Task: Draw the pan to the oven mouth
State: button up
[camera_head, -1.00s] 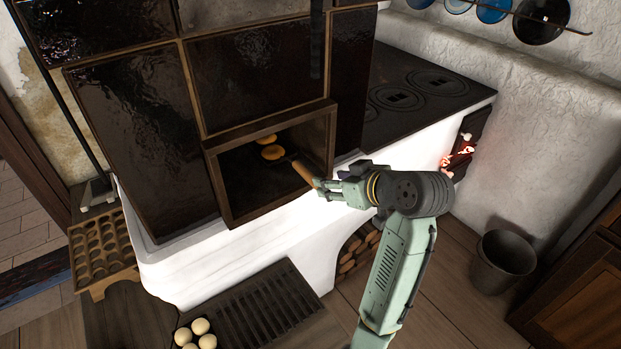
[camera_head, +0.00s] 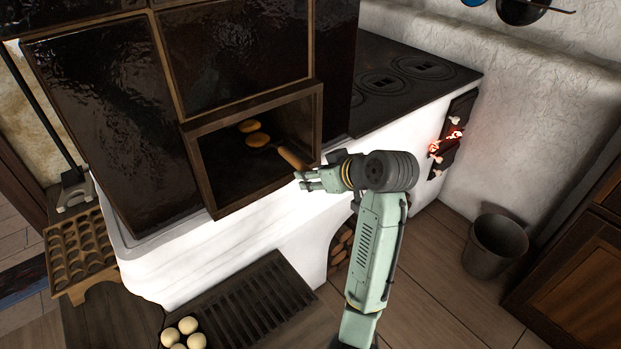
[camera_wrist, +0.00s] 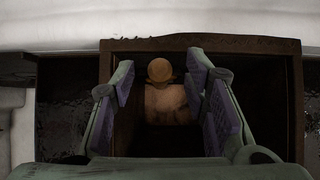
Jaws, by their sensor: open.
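A dark pan with a wooden handle (camera_head: 291,158) lies inside the oven mouth (camera_head: 207,178). The handle slopes out toward the front right edge of the opening. Two golden round pieces, one nearer (camera_head: 257,140) and one farther (camera_head: 249,126), show in the dark interior; the pan's rim is hard to make out. My gripper (camera_head: 299,181) is open just outside the opening, beside the handle's outer end. In the wrist view, the handle's rounded end (camera_wrist: 159,70) shows between the spread fingers of my gripper (camera_wrist: 162,80). Gaps remain on both sides, and I cannot tell its depth between them.
The oven's raised frame (camera_head: 317,110) stands close to my gripper. A cooktop (camera_head: 415,75) lies to the right, with a glowing firebox (camera_head: 447,140) below it. A bucket (camera_head: 495,246), a slatted bench (camera_head: 258,300) with pale balls (camera_head: 188,325), and a dimpled wooden tray (camera_head: 80,257) stand around.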

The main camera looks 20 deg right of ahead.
jog(key=shift+w+a+f, duration=0.1)
jog(key=shift+w+f, duration=0.1)
jog(key=shift+w, duration=0.1)
grip_shut()
dwell(1.5)
